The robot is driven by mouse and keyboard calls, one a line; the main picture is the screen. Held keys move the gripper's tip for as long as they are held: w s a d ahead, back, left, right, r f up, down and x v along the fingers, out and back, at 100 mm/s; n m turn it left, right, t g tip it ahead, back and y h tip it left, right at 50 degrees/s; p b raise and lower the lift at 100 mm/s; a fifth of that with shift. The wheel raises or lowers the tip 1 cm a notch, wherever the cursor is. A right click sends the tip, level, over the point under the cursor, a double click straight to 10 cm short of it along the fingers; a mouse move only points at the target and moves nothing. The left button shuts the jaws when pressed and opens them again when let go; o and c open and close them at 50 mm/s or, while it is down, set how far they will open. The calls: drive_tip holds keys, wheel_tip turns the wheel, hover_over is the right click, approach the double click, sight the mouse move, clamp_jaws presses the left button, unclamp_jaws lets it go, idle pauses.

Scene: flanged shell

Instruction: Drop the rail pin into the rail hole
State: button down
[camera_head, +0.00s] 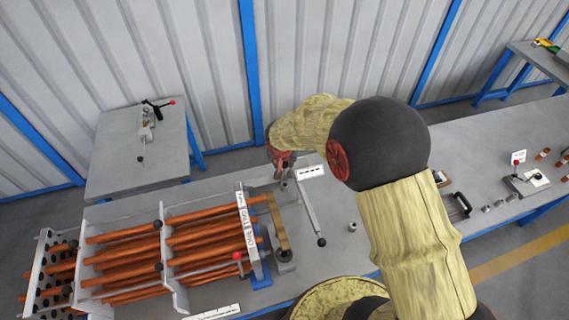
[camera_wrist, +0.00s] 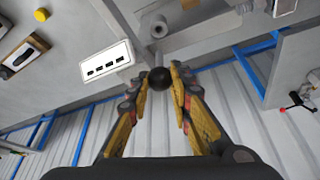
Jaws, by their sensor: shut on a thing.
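In the head view my gripper (camera_head: 283,162) is over the back edge of the bench, left of a white label plate. A round grey boss with a dark opening (camera_wrist: 158,26) shows just beyond the fingertips in the wrist view; it may be the rail hole. Whether the pin touches anything below cannot be told.
A white label (camera_wrist: 107,62) is beside the fingertips. A long lever with a black knob (camera_head: 321,242) slants over the bench. A rack of copper tubes (camera_head: 200,230) fills the left. A side table (camera_head: 140,150) stands behind. Small fittings lie on the bench's right.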

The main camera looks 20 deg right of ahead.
drive_tip(key=shift+f+b, duration=0.2)
drive_tip(key=shift+b, duration=0.15)
drive_tip(key=shift+f+b, duration=4.05)
drive_tip(key=shift+b, duration=0.2)
drive_tip(key=c, duration=1.5)
unclamp_jaws()
drive_tip(key=shift+c, duration=0.2)
drive_tip(key=v, duration=1.2)
